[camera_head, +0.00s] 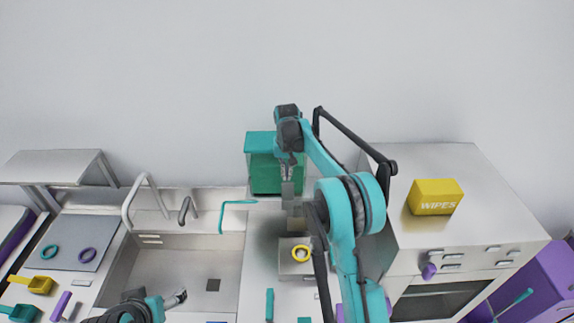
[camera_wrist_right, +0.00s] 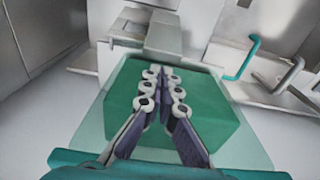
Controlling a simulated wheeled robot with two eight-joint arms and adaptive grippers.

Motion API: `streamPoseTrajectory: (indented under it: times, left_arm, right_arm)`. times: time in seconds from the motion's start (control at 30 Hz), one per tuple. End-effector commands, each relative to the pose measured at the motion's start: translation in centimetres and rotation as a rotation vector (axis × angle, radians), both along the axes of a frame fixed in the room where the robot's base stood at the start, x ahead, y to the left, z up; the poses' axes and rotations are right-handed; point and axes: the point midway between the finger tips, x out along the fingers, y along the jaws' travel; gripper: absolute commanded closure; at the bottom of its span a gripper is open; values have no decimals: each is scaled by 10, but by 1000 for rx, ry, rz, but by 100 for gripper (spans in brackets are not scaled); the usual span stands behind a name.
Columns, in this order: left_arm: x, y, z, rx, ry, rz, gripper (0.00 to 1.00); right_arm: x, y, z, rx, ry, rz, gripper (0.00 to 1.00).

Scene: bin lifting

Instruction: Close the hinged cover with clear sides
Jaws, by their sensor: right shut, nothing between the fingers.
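A green box-like body (camera_head: 264,179) with a lighter teal top (camera_head: 259,142) stands against the back wall. I take it for the hinged cover; its hinge and how far it is open cannot be made out. In the right wrist view the green body (camera_wrist_right: 205,112) shows with a see-through pale green panel (camera_wrist_right: 90,140) around it. My right gripper (camera_wrist_right: 165,78) is shut and empty, fingers in front of the green body; whether they touch it is unclear. My left gripper (camera_head: 178,298) is low at left, too small to read.
A sink (camera_head: 180,262) with a tap (camera_head: 142,200) lies left of the cover. A bent teal bar (camera_head: 234,203) stands close beside the cover. An oven block (camera_head: 435,235) with a yellow wipes box (camera_head: 436,197) is right.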

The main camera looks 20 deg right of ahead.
Motion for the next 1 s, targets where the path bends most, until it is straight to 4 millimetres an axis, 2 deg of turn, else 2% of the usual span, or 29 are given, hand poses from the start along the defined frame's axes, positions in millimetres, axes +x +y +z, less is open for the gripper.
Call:
streamPoseTrajectory:
  times: [0.17,0.63,0.87,1.0]
  left_arm:
    - [0,0,1,0,0,0,22]
    - [0,0,-1,0,0,0,22]
    - [0,0,-13,0,0,0,22]
    - [0,0,-24,0,0,0,22]
  right_arm:
    - [0,0,-9,0,0,0,100]
    - [-3,1,-10,-2,-9,0,100]
    - [-21,6,-10,-19,-67,1,100]
    - [-40,12,-12,-37,-131,2,100]
